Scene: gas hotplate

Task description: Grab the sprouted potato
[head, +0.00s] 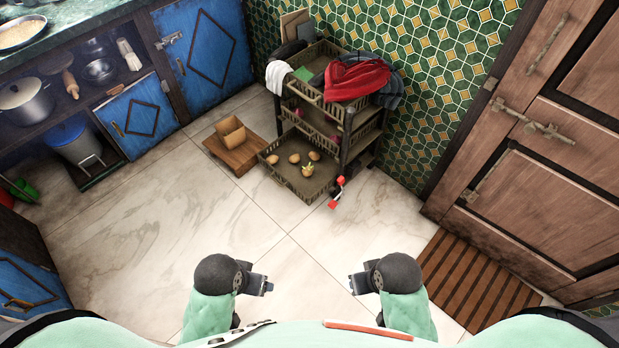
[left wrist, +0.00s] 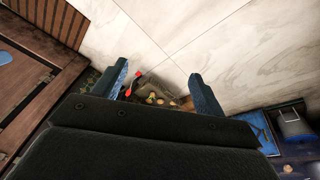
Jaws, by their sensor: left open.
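The sprouted potato (head: 309,170), with a green-yellow sprout, sits at the right side of a pulled-out dark basket drawer (head: 273,174) low on a rack. Several plain potatoes (head: 294,158) lie in the same drawer. In the left wrist view the sprouted potato (left wrist: 151,98) shows small and far off between my fingers. My left gripper (head: 268,285) is open and empty, well short of the drawer; its spread fingers show in the left wrist view (left wrist: 159,70). My right gripper (head: 352,283) is at a similar distance; its finger gap is unclear.
The rack (head: 345,122) carries a red cloth (head: 356,79) and a white cloth (head: 279,76). Bare floor lies between me and the drawer.

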